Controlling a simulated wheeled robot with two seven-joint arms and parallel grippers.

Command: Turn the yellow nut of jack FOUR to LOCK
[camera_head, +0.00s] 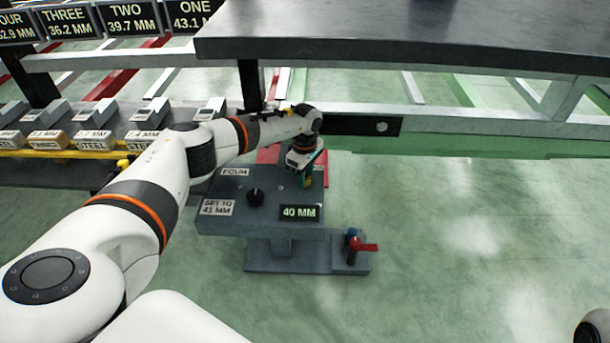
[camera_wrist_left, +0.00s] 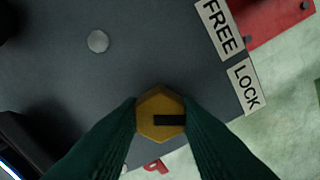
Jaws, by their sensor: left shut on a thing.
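The yellow nut (camera_wrist_left: 150,104) shows in the left wrist view as a hexagon with a black mark pointing right, a little below the direction of the LOCK label (camera_wrist_left: 247,87). The FREE label (camera_wrist_left: 220,27) is above that label. My left gripper (camera_wrist_left: 161,110) is shut on the nut, with a green finger on each side. My right gripper is not in view.
The jack has a black knob (camera_head: 256,197), a "SET TO 41 MM" label (camera_head: 217,208) and a display (camera_head: 299,212) reading 40 MM. A red-handled lever (camera_head: 362,247) stands on its base. The trailer beam (camera_head: 370,127) is just behind. The floor at right is clear.

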